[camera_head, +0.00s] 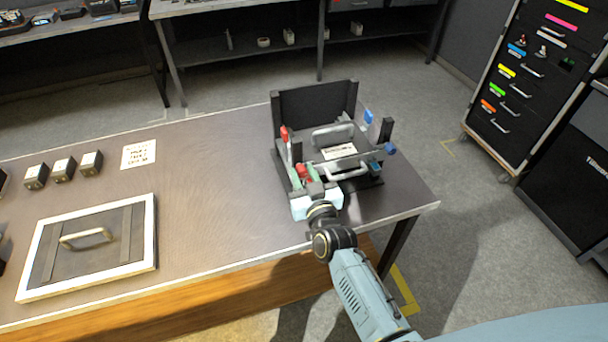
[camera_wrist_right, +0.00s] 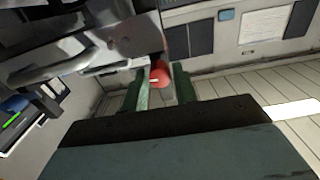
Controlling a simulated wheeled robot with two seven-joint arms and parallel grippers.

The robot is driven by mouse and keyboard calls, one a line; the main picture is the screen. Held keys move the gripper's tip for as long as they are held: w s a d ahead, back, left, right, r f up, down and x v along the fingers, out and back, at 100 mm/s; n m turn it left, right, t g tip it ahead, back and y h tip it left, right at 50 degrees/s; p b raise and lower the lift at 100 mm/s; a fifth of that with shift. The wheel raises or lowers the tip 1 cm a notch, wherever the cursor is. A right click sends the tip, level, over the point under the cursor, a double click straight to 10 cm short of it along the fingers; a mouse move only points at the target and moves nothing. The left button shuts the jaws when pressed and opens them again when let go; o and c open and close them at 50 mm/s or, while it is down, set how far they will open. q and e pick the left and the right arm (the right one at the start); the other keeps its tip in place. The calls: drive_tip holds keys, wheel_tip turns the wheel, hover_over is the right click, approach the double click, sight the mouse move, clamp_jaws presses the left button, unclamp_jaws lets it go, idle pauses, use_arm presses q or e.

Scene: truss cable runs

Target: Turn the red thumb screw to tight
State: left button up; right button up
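The red thumb screw (camera_head: 304,171) is at the front left of the dark fixture (camera_head: 318,104) on the bench. My right gripper (camera_head: 306,180) reaches it from the front edge. In the right wrist view the red screw (camera_wrist_right: 160,74) shows between the two green fingers of my right gripper (camera_wrist_right: 162,80), near their tips. The fingers stand apart, one on each side of it. I cannot tell whether both touch it. The screw's far side and any tight marking are hidden. My left gripper is not in view.
A second red-topped part (camera_head: 284,134) stands upright just behind on the fixture. Metal handles (camera_head: 349,174) and blue knobs (camera_head: 390,149) lie to the right. A framed panel (camera_head: 140,262), several small blocks (camera_head: 63,167) and a printed sheet (camera_head: 138,154) lie left. The bench between is clear.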

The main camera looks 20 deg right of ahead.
clamp_jaws()
drive_tip(key=shift+m, duration=0.4)
drive_tip(key=m, duration=0.2)
drive_tip(key=shift+m+p, duration=0.4)
drive_tip(key=m, duration=0.4)
drive_tip(key=shift+d+f+m, duration=0.1)
drive_tip(key=shift+m, duration=0.2)
drive_tip(key=m, duration=0.4)
drive_tip(key=shift+m, duration=0.3)
drive_tip(key=m+b, duration=0.1)
drive_tip(key=m, duration=0.4)
drive_tip(key=shift+f, duration=0.1)
drive_tip(key=shift+o, duration=1.9)
unclamp_jaws()
